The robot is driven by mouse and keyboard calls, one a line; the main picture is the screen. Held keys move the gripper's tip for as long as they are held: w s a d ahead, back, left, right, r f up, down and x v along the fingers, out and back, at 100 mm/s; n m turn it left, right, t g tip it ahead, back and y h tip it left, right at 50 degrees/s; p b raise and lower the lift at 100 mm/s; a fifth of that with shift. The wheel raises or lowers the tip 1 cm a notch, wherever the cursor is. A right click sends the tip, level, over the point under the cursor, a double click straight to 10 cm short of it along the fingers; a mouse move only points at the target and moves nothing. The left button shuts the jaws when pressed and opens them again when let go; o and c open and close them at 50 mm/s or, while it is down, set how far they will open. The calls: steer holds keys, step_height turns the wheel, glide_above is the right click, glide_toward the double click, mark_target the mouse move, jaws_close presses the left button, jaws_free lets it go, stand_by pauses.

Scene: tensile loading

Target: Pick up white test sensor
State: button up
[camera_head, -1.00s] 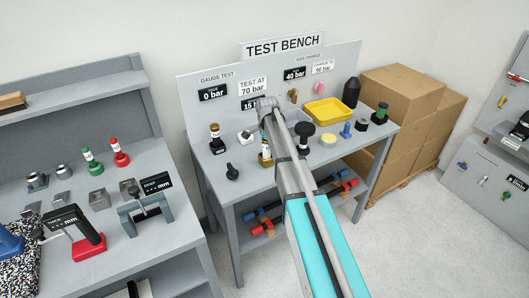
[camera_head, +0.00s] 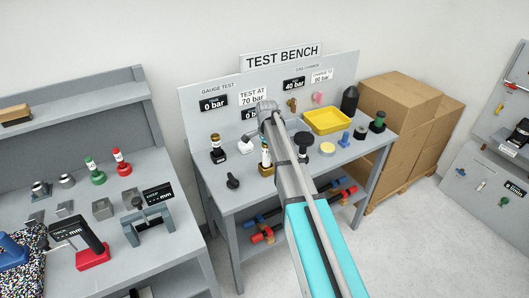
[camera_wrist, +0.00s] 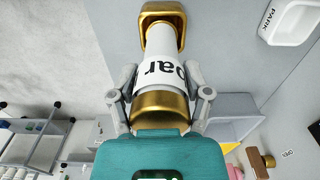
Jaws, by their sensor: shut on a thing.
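The white test sensor (camera_wrist: 158,72) is a white cylinder with a gold end and dark "bar" lettering. My gripper (camera_wrist: 158,92) is shut on it, one finger on each side. Its far end is at a gold square holder (camera_wrist: 161,10); I cannot tell whether it is clear of this holder. In the head view the sensor (camera_head: 265,155) shows beside my arm above the gold base (camera_head: 266,170) on the test bench (camera_head: 240,195). My arm hides most of the gripper there.
A white dish (camera_head: 246,145), marked PARK in the wrist view (camera_wrist: 292,20), stands close by. A black-and-gold gauge (camera_head: 217,148), a black knob (camera_head: 233,181), a black-topped part (camera_head: 302,141) and a yellow tray (camera_head: 327,120) are around. Cardboard boxes (camera_head: 405,125) stand right of the bench.

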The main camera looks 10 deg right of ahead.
steer(key=shift+r+p, duration=2.95)
steer(key=shift+r, duration=0.45)
steer(key=shift+n, duration=0.3)
steer(key=s+r+p, duration=0.1)
steer(key=s, duration=0.3)
steer(key=s+a+r+p, duration=0.1)
steer(key=s, duration=0.4)
steer(key=s+a+r+p, duration=0.1)
steer(key=s, duration=0.3)
steer(key=shift+s+r, duration=0.15)
steer(key=shift+r, duration=0.05)
steer(key=shift+d, duration=0.15)
